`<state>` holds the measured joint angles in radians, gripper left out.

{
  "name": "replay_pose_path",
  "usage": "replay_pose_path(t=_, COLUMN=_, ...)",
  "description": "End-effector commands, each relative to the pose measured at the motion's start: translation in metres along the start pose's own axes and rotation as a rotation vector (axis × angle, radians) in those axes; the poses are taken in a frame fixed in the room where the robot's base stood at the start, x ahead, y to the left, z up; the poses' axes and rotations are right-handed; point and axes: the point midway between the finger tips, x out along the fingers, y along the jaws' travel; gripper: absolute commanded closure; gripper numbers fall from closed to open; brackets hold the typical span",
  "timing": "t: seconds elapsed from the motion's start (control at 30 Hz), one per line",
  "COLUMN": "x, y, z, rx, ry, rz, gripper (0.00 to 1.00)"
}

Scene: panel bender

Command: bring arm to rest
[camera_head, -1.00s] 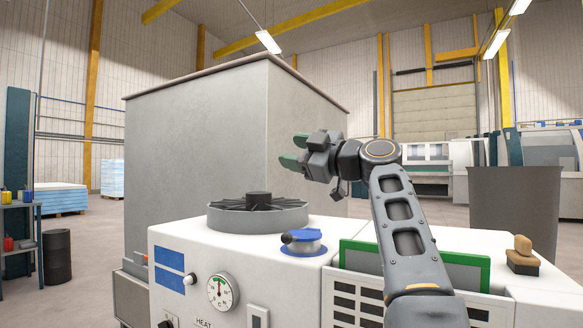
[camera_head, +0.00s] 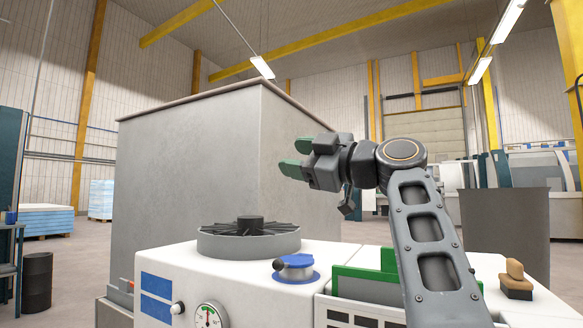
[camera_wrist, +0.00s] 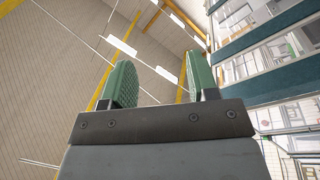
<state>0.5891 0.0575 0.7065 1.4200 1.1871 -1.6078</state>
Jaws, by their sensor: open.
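My gripper (camera_head: 293,157) is raised above the white machine (camera_head: 190,262), in front of the large grey box-shaped housing (camera_head: 185,170). Its green-padded fingers point left in the head view. In the wrist view the two green fingers (camera_wrist: 154,85) stand apart with nothing between them, and beyond them are the ceiling and wall. My gripper is open and touches nothing that I can see.
On the white machine are a round black fan (camera_head: 249,240), a blue-capped filler (camera_head: 296,268), a green frame (camera_head: 370,277) and a wood-handled brush (camera_head: 515,279). A dark grey bin (camera_head: 505,222) stands at the right.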

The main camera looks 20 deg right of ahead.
Motion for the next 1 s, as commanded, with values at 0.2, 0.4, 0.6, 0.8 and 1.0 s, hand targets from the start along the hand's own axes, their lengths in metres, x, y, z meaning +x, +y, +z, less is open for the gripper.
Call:
replay_pose_path(t=0.2, x=0.001, y=0.001, z=0.000, rx=0.007, ry=-0.004, rz=-0.001, gripper=0.46)
replay_pose_path(t=0.4, x=0.020, y=0.003, z=0.013, rx=0.204, ry=-0.123, rz=-0.036, gripper=0.46)
replay_pose_path(t=0.6, x=0.041, y=-0.037, z=0.051, rx=0.623, ry=-0.458, rz=-0.107, gripper=0.46)
replay_pose_path(t=0.8, x=0.020, y=-0.122, z=0.083, rx=0.932, ry=-0.870, rz=-0.143, gripper=0.46)
replay_pose_path(t=1.0, x=-0.035, y=-0.203, z=0.095, rx=1.043, ry=-1.236, rz=-0.125, gripper=0.46)
